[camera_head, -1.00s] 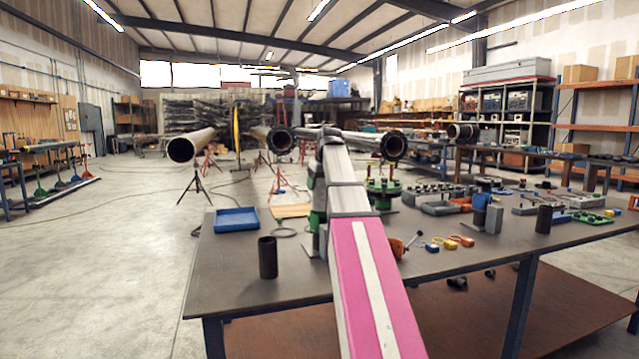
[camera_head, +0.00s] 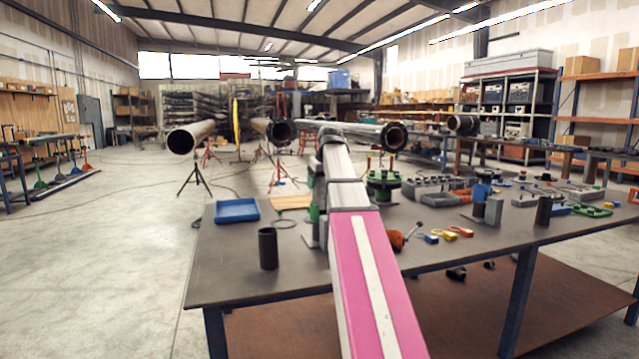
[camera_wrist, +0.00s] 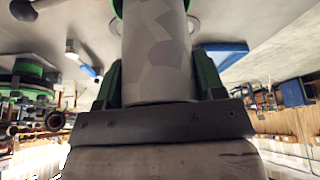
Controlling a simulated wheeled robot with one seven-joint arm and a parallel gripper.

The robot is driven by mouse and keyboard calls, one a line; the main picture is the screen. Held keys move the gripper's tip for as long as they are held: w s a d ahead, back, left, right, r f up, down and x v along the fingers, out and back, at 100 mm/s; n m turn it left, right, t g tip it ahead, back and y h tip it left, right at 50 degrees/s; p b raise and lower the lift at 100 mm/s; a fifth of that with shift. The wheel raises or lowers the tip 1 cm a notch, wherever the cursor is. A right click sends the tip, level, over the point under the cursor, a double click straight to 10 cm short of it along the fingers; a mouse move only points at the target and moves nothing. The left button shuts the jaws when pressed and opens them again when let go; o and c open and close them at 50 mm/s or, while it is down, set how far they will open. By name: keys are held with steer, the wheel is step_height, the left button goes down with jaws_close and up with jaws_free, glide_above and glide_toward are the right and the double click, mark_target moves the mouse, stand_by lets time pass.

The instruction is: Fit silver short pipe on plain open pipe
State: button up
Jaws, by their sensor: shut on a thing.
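The plain open pipe (camera_head: 184,139) is at the left in the head view, its round mouth facing me, held up by a tripod stand. In the wrist view my gripper (camera_wrist: 158,84) is shut on the silver short pipe (camera_wrist: 157,50), a grey cylinder with faint angular patches. Its green fingers press on both sides of the pipe. The pipe's far end runs out of the top of that view. In the head view my pink and silver arm hides the gripper and most or all of the short pipe, so their gap to the open pipe cannot be told.
Two dark-flanged pipes, one in the middle (camera_head: 277,132) and one to the right (camera_head: 394,137), lie level with the open pipe. The table (camera_head: 225,270) holds a blue tray (camera_head: 237,211), a black cylinder (camera_head: 268,248) and several fittings.

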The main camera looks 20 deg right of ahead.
steer(key=shift+f, duration=0.4)
stand_by(0.5)
steer(key=o, duration=1.2)
steer(key=w+v, duration=0.1)
steer(key=v, duration=0.5)
steer(key=w+r+v, duration=0.1)
steer(key=v, duration=0.5)
steer(key=w+a+v, duration=0.1)
steer(key=v, duration=0.6)
steer(key=shift+r, duration=0.2)
